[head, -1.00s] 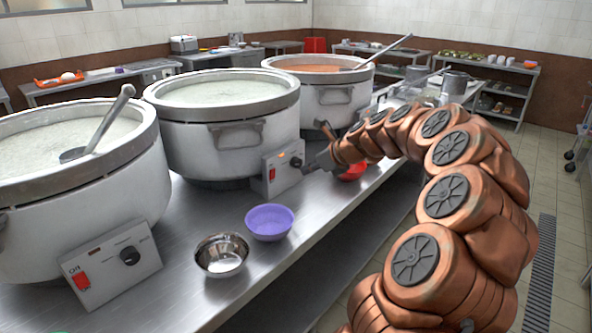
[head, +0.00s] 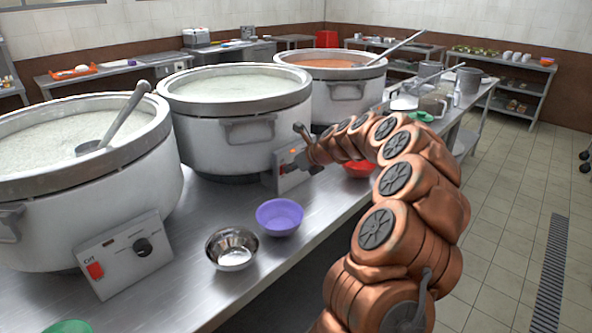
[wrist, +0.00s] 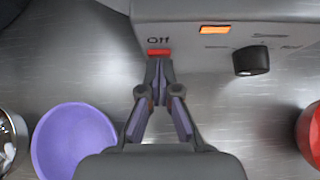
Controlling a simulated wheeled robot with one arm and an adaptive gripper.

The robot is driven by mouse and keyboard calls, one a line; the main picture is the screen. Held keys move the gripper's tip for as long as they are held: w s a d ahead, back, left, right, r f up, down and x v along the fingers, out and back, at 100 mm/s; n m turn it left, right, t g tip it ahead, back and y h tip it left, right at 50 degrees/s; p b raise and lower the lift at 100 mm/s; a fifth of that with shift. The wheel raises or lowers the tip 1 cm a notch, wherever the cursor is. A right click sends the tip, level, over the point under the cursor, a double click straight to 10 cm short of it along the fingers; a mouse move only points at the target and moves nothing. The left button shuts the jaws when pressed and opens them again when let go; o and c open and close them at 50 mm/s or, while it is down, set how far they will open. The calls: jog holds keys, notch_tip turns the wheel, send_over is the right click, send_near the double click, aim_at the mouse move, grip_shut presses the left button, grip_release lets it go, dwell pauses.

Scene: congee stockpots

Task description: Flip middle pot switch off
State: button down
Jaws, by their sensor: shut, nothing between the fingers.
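The middle pot (head: 240,128) is a large grey stockpot of white congee, with a grey control box (head: 268,180) at its lower front. In the wrist view the box shows a red switch (wrist: 159,52) under the label "Off", an orange indicator (wrist: 215,29) and a black knob (wrist: 251,60). My gripper (wrist: 159,66) is shut and empty, its tips right at the lower edge of the red switch. I cannot tell whether they touch, or which way the switch is tipped.
A purple bowl (head: 279,216), a steel bowl (head: 232,248) and a red bowl (head: 360,168) stand on the steel counter (head: 205,205). The left pot (head: 95,200) and far pot (head: 345,97) flank the middle one.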

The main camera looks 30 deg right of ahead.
jog(key=shift+r, duration=0.1)
dwell(0.3)
jog(key=shift+w+p, duration=0.3)
jog(key=shift+p, duration=0.7)
jog(key=shift+r, duration=0.15)
jog(key=shift+r+p, duration=0.65)
jog(key=shift+p, duration=0.3)
jog(key=shift+r, duration=0.1)
jog(key=shift+s, duration=0.15)
